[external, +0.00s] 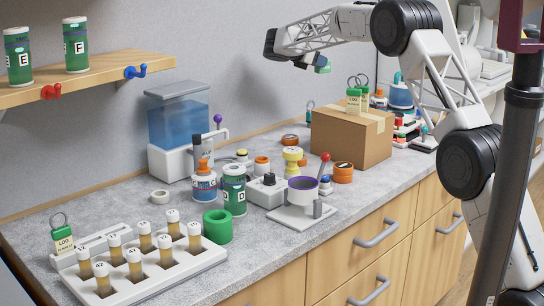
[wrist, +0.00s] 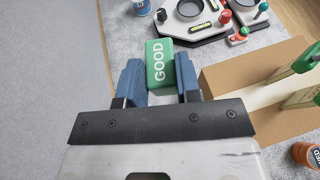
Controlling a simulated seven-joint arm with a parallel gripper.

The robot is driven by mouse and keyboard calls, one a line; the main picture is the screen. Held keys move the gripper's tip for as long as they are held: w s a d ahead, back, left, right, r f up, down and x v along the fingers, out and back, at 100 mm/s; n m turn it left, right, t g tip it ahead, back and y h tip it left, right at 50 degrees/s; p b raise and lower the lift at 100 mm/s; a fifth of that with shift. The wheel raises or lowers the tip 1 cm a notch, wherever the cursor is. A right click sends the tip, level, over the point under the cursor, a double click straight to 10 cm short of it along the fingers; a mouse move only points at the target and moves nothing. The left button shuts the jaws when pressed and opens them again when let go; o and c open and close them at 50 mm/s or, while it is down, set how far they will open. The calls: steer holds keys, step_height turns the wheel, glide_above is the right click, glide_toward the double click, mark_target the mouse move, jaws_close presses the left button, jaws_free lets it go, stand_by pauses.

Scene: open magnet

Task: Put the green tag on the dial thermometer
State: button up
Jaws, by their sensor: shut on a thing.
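I cannot clearly make out a dial thermometer in either view. A white device with a round black ring (wrist: 190,9) lies beyond the tag in the wrist view; I cannot tell what it is.
A cardboard box (external: 345,140) carrying green-topped log tags (external: 354,103) stands below my gripper; it also shows in the wrist view (wrist: 262,82). Bottles, a vial rack (external: 205,258), a blue tank (external: 178,122) and a lever press (external: 300,212) crowd the counter. A shelf (external: 95,82) is at left.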

steer(key=s, duration=0.1)
steer(key=n+t+y, duration=0.2)
steer(key=n, duration=0.1)
glide_above(287, 152)
steer(key=shift+f, duration=2.25)
steer(key=shift+f, duration=2)
steer(key=shift+f, duration=2)
steer(key=shift+f, duration=0.15)
